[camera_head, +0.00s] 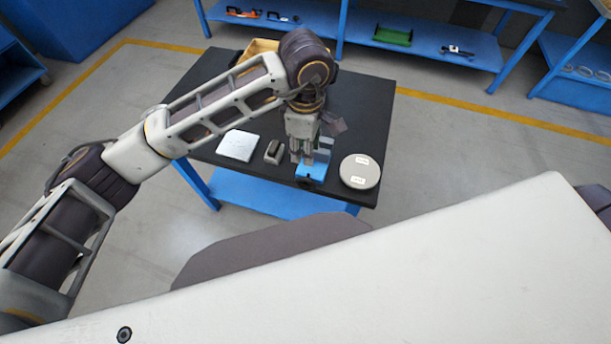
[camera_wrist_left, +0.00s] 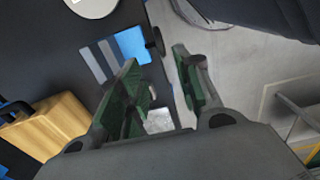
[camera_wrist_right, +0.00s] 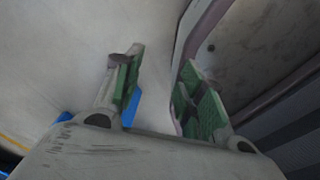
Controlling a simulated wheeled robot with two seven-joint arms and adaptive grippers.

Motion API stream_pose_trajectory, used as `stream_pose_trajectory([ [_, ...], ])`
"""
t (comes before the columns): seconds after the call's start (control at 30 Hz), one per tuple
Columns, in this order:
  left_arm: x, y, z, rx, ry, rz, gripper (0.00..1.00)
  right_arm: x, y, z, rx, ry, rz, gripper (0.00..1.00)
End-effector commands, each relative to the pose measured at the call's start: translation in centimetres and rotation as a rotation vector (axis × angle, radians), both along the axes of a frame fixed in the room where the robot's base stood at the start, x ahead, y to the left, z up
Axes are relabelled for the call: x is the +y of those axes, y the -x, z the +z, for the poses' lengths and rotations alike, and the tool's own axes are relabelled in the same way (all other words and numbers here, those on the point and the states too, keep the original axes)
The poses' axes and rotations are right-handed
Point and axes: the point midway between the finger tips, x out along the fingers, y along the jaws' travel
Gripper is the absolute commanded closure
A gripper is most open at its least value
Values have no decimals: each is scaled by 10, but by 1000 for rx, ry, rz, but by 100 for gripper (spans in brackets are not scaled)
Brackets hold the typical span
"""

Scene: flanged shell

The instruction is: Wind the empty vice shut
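The blue vice (camera_head: 313,170) stands near the front edge of the black table. In the left wrist view the vice (camera_wrist_left: 130,45) shows a blue body with grey jaw strips and nothing seen between them. A dark round part (camera_wrist_left: 155,42), possibly its winding handle, lies at its edge, between the lines of my fingers. My left gripper (camera_head: 303,155) points down at the vice and partly hides it. In its own view the left gripper (camera_wrist_left: 156,58) is open; contact cannot be told. My right gripper (camera_wrist_right: 163,60) is open and empty, away from the table and outside the head view.
On the black table (camera_head: 205,85) are a white square plate (camera_head: 238,146), a dark block (camera_head: 274,152) and a round grey disc (camera_head: 360,171) close to the vice. Blue shelving (camera_head: 420,48) stands beyond.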

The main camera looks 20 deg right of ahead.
Motion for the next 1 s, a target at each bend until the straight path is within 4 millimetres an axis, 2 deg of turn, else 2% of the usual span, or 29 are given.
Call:
stream_pose_trajectory([
  [0.17, 0, 0, -3, 1, 0, 1, 66, 0, 0, 0, 0, 0, 0, 60],
  [0.37, 0, 0, -15, 2, 0, 1, 66, 1, 0, 2, 0, -1, 0, 60],
  [1.0, 0, 0, -89, 2, 0, 3, 66, 12, 3, 9, 3, -12, -3, 60],
])
